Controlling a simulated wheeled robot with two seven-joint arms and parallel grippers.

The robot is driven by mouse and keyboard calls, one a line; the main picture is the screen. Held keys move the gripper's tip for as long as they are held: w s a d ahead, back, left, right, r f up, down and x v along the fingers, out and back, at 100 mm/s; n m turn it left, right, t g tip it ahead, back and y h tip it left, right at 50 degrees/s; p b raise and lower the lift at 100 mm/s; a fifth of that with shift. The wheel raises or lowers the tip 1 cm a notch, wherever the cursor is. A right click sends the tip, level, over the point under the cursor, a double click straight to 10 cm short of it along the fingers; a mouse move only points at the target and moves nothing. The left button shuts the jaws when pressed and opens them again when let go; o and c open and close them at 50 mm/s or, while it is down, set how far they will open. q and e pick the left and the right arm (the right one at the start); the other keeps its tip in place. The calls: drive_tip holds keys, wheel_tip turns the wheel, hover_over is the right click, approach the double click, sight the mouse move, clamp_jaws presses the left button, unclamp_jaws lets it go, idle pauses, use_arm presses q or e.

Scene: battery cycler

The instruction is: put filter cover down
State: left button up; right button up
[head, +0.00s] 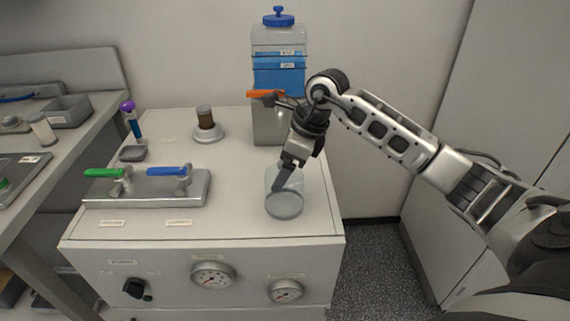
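The filter cover, a clear round cup (284,207), is at the right front of the white cabinet top (236,222). It looks upright, with its round base on or just above the surface; I cannot tell which. My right gripper (284,180) reaches down from above, with a dark finger at the cover's upper wall. The other finger is hidden, so I cannot tell whether it grips the cover. The uncovered brown filter cartridge (205,117) stands on a round white base (207,133) farther back. My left gripper is not in view.
A clear tank with blue liquid (278,76) and an orange-handled valve (264,94) stand behind my gripper. A valve block with green (104,173) and blue (167,171) handles is at left. The cabinet's right edge is close to the cover.

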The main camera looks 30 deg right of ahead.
drive_tip(key=shift+f, duration=0.25)
drive_tip(key=shift+f, duration=0.2)
drive_tip(key=o, duration=1.2)
drive_tip(key=shift+r, duration=0.1)
drive_tip(key=v, duration=1.2)
drive_tip(key=shift+b, duration=0.3)
drive_tip(key=shift+a, duration=0.15)
